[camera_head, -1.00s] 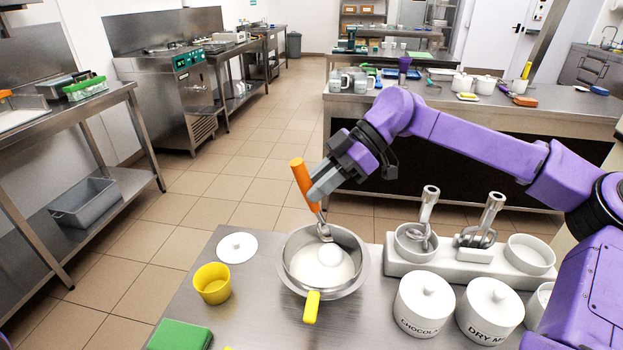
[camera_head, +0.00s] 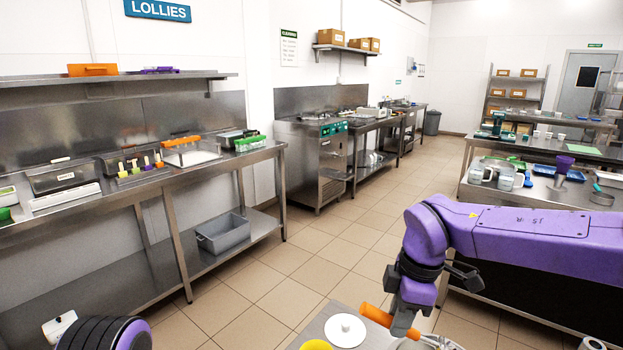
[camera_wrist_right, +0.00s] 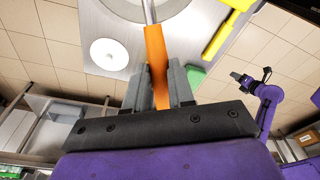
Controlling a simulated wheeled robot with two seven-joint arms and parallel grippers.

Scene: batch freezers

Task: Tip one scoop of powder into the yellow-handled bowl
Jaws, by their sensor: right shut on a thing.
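My right gripper (camera_head: 400,322) is shut on the orange handle (camera_head: 376,314) of a scoop, near the bottom edge of the head view. In the right wrist view the orange handle (camera_wrist_right: 155,62) stands between the gripper fingers (camera_wrist_right: 160,85). The yellow bowl handle (camera_wrist_right: 226,34) shows at the upper right of the wrist view; most of the bowl is cut off. My left gripper (camera_wrist_right: 244,78) is small in the wrist view, and its jaws are unclear.
A green block (camera_wrist_right: 193,77) shows in the wrist view. A steel wall bench (camera_head: 130,180) and a grey tub (camera_head: 222,232) stand left. The tiled floor between is clear.

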